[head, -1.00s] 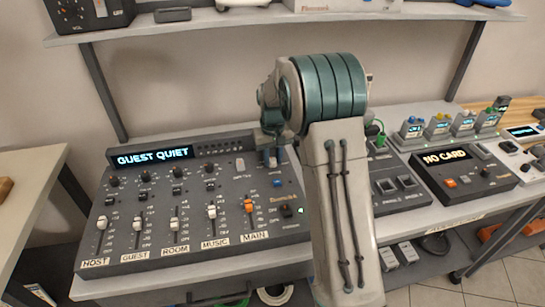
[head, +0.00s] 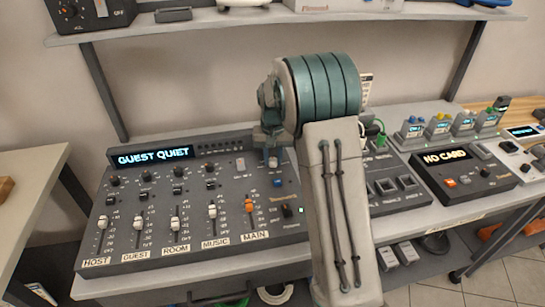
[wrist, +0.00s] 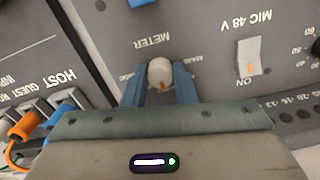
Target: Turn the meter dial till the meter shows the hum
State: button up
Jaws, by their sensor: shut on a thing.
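The meter dial (wrist: 160,72) is a small pale round knob with an orange mark, under the upside-down word METER in the wrist view. Its mark points down the picture, toward my palm. My gripper (wrist: 159,86) has its two blue fingers shut on the dial, one on each side. Small labels beside the dial are partly covered by the fingers. In the head view my gripper (head: 271,155) is over the upper right of the grey mixer (head: 120,205) and hides the dial. The mixer's display (head: 152,157) reads GUEST QUIET; the strip beside it (head: 219,148) looks dark.
In the wrist view a MIC 48 V switch (wrist: 249,57) is close to the right of the dial. Several faders stand on the mixer, with the orange MAIN fader (head: 249,205) nearest my arm. A NO CARD recorder (head: 465,170) is to the right. A shelf (head: 250,17) runs above.

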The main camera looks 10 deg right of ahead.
aim_at(274, 161)
jog(key=o, duration=1)
notch_tip(274, 161, up, 14)
jog(key=s+f+n+t+p, duration=0.1)
jog(key=s+n+t, duration=0.1)
jog(key=s, duration=2.8)
jog(key=shift+s+t+p, duration=0.15)
jog(key=shift+t+p, duration=0.15)
jog(key=shift+t, duration=0.1)
